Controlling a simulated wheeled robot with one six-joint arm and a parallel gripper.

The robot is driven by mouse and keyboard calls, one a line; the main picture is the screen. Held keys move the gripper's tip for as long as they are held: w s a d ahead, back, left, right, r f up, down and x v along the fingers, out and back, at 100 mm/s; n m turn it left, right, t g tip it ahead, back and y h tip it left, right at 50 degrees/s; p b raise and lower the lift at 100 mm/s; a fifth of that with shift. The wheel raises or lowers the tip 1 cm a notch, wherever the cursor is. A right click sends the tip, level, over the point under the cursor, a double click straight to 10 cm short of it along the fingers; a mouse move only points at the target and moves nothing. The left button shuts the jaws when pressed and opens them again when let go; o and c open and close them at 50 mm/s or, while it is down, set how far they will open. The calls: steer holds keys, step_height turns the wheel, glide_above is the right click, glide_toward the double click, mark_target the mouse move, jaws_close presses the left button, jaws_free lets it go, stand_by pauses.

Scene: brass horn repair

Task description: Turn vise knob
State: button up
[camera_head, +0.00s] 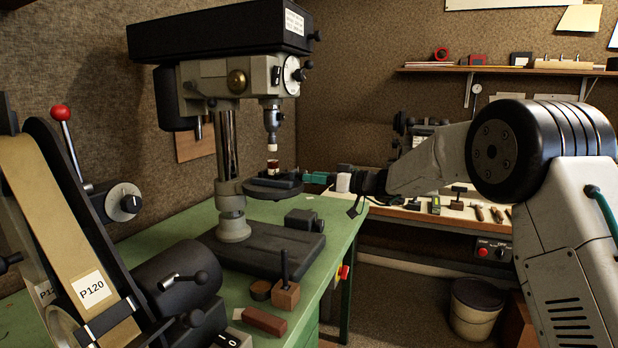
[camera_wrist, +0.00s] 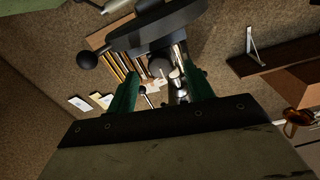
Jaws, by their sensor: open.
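The drill press (camera_head: 230,130) stands on the green bench at the left. A small dark vise (camera_head: 272,184) appears to sit on its round table (camera_head: 262,194). My gripper (camera_head: 306,178), with green fingers, is just right of the vise at about its height. In the wrist view my gripper (camera_wrist: 160,76) is open, with a finger on each side. A dark round end (camera_wrist: 159,68), possibly the vise knob, shows between the fingertips beside shiny metal parts (camera_wrist: 180,80). I cannot tell whether the fingers touch it.
A belt sander (camera_head: 75,230) stands at the near left. Wooden blocks (camera_head: 264,321) lie on the green bench (camera_head: 327,230). A back bench (camera_head: 450,214) holds small tools below a wall shelf (camera_head: 510,70). A black ball-ended lever (camera_wrist: 87,60) is left of the fingers in the wrist view.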

steer(key=x, duration=0.2)
steer(key=shift+w+a, duration=0.1)
steer(key=shift+a, duration=0.2)
steer(key=c, duration=1)
steer(key=shift+o, duration=0.2)
